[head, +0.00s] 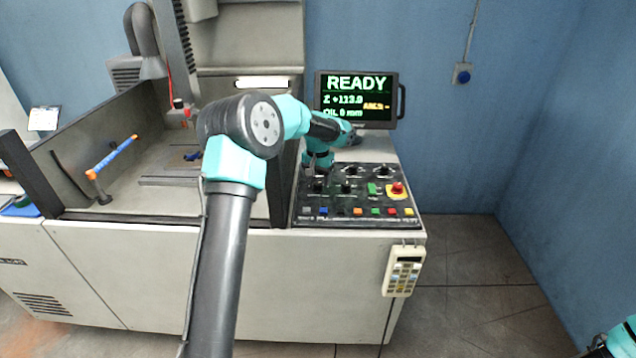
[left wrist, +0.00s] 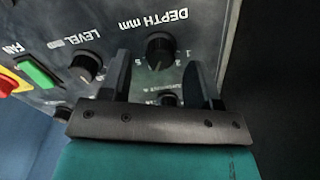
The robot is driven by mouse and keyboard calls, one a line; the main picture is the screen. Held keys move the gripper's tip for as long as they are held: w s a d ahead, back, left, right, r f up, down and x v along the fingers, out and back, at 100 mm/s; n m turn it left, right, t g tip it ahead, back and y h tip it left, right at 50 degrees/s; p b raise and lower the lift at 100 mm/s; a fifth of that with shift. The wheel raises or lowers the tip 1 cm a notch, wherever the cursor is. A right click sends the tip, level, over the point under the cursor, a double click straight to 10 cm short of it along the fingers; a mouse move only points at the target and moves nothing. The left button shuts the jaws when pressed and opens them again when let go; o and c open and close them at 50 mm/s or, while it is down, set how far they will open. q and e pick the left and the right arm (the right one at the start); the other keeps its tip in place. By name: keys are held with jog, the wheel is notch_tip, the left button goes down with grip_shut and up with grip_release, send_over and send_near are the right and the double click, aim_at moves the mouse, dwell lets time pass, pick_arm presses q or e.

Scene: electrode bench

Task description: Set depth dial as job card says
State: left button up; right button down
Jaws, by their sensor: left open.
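The depth dial (left wrist: 160,48) is a round black knob with a pale pointer line, under the words DEPTH mm in the left wrist view, where the panel lettering appears upside down. Small numbers ring it, but I cannot read the setting surely. My left gripper (left wrist: 159,66) is open, its two dark fingers standing on either side of the dial, with nothing held. Whether they touch it I cannot tell. In the head view my left gripper (head: 318,161) is over the back left of the control panel (head: 330,199) and hides the dial.
A level dial (left wrist: 85,65) and a green switch (left wrist: 38,73) sit beside it. A red stop button (head: 397,188) is on the panel's right. The screen (head: 357,99) reads READY and OIL 0 mm. A white card (head: 44,118) at far left is unreadable.

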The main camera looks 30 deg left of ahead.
pick_arm(q)
jog(key=shift+f, duration=1)
jog(key=c, duration=0.9)
